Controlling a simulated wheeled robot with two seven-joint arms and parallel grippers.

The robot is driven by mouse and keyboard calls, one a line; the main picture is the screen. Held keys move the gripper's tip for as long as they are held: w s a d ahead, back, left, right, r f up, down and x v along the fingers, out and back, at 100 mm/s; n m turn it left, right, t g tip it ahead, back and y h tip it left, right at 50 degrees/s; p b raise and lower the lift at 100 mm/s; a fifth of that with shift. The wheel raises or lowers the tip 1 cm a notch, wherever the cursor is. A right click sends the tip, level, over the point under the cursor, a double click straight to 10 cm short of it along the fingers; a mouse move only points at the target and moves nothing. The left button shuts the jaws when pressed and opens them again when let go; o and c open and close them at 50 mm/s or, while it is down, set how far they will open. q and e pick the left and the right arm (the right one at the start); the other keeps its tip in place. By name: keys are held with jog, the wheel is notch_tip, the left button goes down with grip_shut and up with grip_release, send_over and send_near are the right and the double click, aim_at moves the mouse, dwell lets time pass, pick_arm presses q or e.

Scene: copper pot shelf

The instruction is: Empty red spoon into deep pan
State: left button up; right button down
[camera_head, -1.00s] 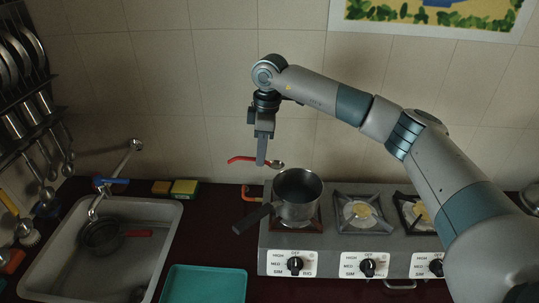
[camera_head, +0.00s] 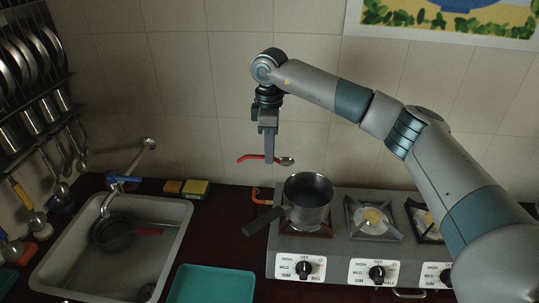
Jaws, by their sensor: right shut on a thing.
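The red spoon (camera_head: 252,157) has a red handle and a metal bowl (camera_head: 287,161). My right gripper (camera_head: 269,159) is shut on its handle and holds it roughly level in the air, with the bowl to the right. The deep pan (camera_head: 307,198) is a metal pot with a dark handle toward the lower left, standing on the stove's left burner. In the picture the spoon bowl is just above and left of the pan's rim. I cannot tell what the spoon bowl holds. My left gripper is not in view.
The stove (camera_head: 343,249) has more burners to the right. A sink (camera_head: 171,253) with a dark pan (camera_head: 113,233) and tap is at the left. A teal tray (camera_head: 212,284) lies at the front. Sponges (camera_head: 195,189) sit by the wall. Utensils hang at far left.

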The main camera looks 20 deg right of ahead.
jog(key=shift+r, duration=2.15)
jog(key=shift+f, duration=0.1)
